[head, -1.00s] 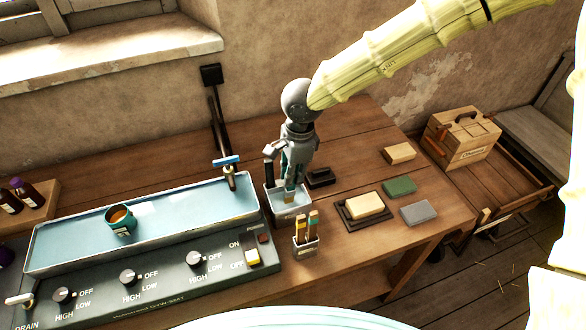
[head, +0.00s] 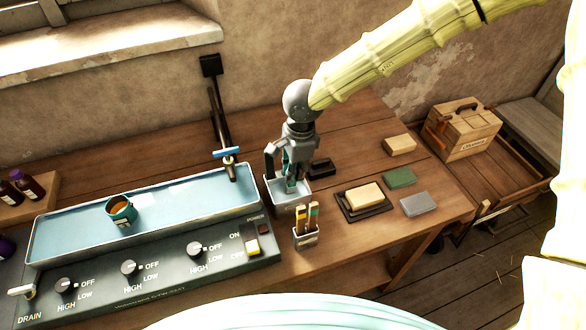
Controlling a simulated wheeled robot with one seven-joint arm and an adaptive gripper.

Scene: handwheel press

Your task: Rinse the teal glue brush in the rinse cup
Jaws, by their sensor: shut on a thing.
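My gripper (head: 291,182) points down over the rinse cup (head: 290,207), a pale square container with bluish water at the right end of the water bath. It is shut on the teal glue brush (head: 291,172), which shows as a narrow teal strip between the fingers. The brush's lower end is down inside the cup's opening. The fingers and the cup wall hide the bristles, so I cannot tell how deep they sit in the water.
The blue-lined bath (head: 170,206) holds a teal glue pot (head: 121,212). A small holder (head: 306,237) with other brushes stands just in front of the cup. A tan block on a dark tray (head: 362,205) and several blocks lie to the right. A tap (head: 228,160) stands behind.

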